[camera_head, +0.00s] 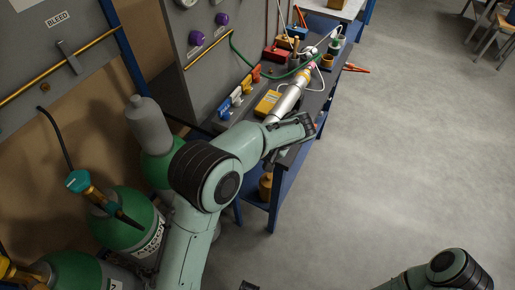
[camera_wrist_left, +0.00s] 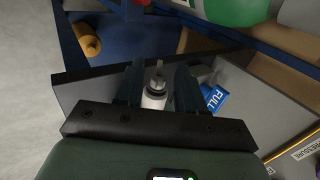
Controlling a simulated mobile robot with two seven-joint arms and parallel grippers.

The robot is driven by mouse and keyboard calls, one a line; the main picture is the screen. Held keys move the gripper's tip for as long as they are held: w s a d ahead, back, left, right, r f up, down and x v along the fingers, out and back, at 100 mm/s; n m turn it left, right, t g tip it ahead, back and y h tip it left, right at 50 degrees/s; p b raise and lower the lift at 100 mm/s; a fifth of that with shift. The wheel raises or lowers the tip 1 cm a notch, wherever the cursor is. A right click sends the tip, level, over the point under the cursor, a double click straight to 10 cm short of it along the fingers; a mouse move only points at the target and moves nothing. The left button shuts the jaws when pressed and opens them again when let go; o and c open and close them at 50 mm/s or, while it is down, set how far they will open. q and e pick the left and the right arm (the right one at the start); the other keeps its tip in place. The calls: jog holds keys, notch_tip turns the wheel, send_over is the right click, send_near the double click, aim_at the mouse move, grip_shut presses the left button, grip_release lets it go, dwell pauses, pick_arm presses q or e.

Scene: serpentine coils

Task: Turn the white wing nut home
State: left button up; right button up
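My left gripper (camera_head: 305,122) is at the bench's near end, beside a silver cylinder (camera_head: 290,97); its fingertips are hard to make out in the head view. In the left wrist view, the two dark fingers of my left gripper (camera_wrist_left: 158,80) stand apart. A small white piece with a grey metal tip (camera_wrist_left: 154,92) is between them; I cannot tell whether the fingers touch it, or whether it is the white wing nut. The wing nut is not clearly identifiable in the head view. Part of my right arm shows at the bottom right, its gripper out of view.
The blue-framed bench (camera_head: 285,180) carries a yellow meter (camera_head: 267,103), colored clamps and hoses. A blue FULL tag (camera_wrist_left: 214,97) is right of the fingers. Green gas cylinders (camera_head: 125,215) stand at left under a grey panel (camera_head: 210,55). The floor (camera_head: 420,140) at right is clear.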

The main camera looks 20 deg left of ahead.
pick_arm(q)
jog(key=shift+d+r, duration=0.1)
jog(key=shift+r, duration=0.05)
jog(key=p+v, duration=0.1)
jog(key=v, duration=1.2)
jog(key=shift+s, duration=0.1)
